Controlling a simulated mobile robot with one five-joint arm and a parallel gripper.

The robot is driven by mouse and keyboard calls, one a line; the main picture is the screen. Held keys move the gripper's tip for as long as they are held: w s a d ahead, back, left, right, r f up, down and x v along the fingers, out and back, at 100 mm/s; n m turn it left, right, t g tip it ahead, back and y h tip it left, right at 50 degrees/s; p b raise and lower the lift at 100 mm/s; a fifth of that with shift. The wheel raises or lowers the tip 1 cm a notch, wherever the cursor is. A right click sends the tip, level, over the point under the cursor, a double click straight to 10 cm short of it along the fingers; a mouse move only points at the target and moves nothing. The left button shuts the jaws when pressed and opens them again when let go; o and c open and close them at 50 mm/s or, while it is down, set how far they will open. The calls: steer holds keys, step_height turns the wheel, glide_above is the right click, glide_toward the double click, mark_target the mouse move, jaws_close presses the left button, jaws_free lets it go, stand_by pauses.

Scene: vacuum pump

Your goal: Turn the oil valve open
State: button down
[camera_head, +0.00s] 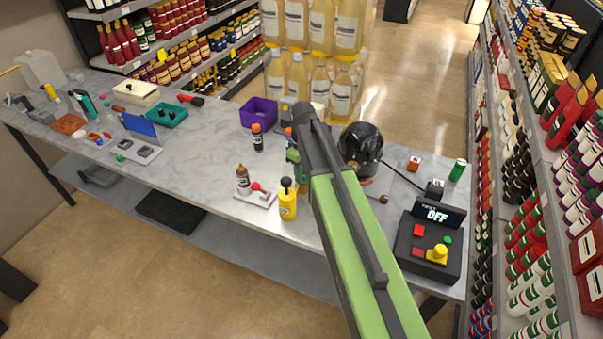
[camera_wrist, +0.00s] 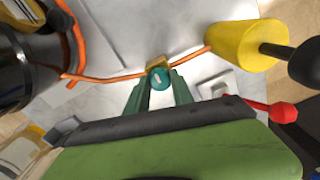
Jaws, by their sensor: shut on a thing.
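The oil valve shows in the wrist view as a brass body (camera_wrist: 156,62) with a round teal knob (camera_wrist: 159,78) on top. It sits in line with an orange hose (camera_wrist: 110,78). My gripper (camera_wrist: 160,88) has its two green fingers on either side of the knob and is shut on it. In the head view my green arm hides the valve, and only part of my gripper (camera_head: 293,158) shows at the arm's left edge.
A yellow container (camera_head: 287,206) with a black top stands beside the valve. A red-handled switch (camera_head: 258,188) lies left of it. A control box (camera_head: 431,243) reading OFF stands at the right. The table's left middle (camera_head: 190,145) is mostly clear.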

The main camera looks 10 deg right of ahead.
steer(key=shift+w, duration=0.1)
stand_by(0.3)
steer(key=c, duration=1.1)
jaws_free()
step_height(320, 180, up, 18)
steer(key=p, duration=1.7)
steer(key=shift+f, duration=0.2)
steer(key=shift+f, duration=0.1)
